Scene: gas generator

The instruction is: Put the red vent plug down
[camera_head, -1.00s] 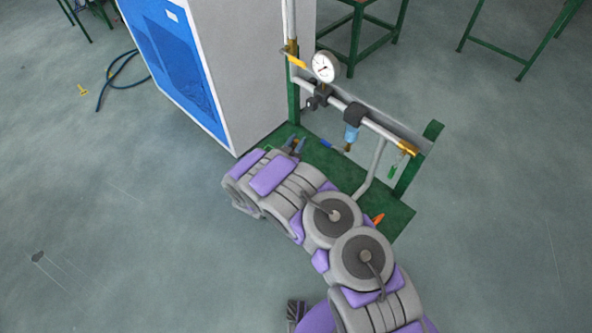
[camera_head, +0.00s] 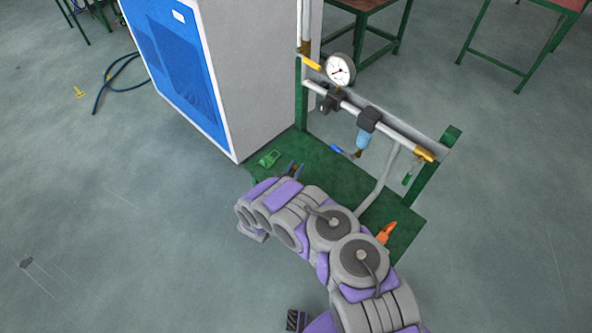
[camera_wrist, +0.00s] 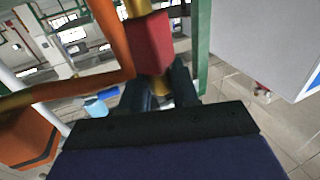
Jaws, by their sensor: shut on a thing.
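The red vent plug (camera_wrist: 152,44) is a red block with brass-coloured parts above and below it in the wrist view. The two dark fingers of my gripper (camera_wrist: 161,86) are shut on its lower end. In the head view my gripper (camera_head: 291,170) is over the left part of the green base plate (camera_head: 320,163). The plug cannot be made out in the head view, and I cannot tell whether it touches the plate.
A blue and grey cabinet (camera_head: 245,75) stands close behind at left. A pipe with a gauge (camera_head: 339,70), a light-blue filter (camera_head: 363,138) and a green-handled valve (camera_head: 408,178) crosses the stand. A green item (camera_head: 269,158) and an orange item (camera_head: 386,233) are on the plate.

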